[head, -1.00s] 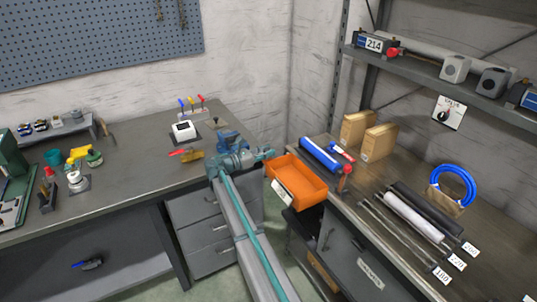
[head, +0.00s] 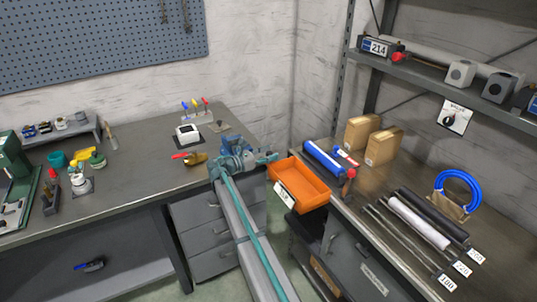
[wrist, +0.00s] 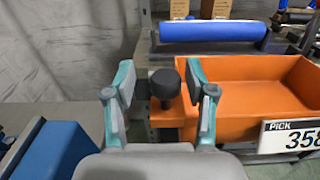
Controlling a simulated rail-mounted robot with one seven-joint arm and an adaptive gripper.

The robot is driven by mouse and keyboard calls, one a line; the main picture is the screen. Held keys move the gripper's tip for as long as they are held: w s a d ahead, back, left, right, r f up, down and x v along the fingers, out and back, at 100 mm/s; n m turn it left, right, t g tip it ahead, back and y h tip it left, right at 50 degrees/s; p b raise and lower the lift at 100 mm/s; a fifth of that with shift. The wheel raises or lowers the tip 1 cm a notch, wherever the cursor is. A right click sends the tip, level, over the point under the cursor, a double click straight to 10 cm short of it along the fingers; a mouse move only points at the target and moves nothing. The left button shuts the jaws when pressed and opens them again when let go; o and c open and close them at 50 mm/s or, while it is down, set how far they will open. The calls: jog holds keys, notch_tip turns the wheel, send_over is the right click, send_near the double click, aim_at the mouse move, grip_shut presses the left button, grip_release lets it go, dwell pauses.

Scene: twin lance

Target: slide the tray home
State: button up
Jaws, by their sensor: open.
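The orange tray (head: 312,178) sits at the left end of the right-hand bench in the head view, with a white label on its front. In the wrist view the tray (wrist: 262,120) is at the right, empty where I see inside, labelled "PICK 358". A black knob (wrist: 165,88) stands on an orange tab at its left side. My gripper (wrist: 160,76) is open, with one finger left and one right of the knob; I cannot tell whether either touches it. In the head view my gripper (head: 268,157) is at the tray's left rear corner.
A blue roll (head: 323,158) lies on the bench behind the tray, with cardboard boxes (head: 381,146) beyond. Several rods and rolls (head: 420,222) lie to the right. A blue block (wrist: 48,150) is at the wrist view's lower left. The left bench (head: 130,185) holds small tools.

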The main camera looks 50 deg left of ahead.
jog(key=v, duration=1.2)
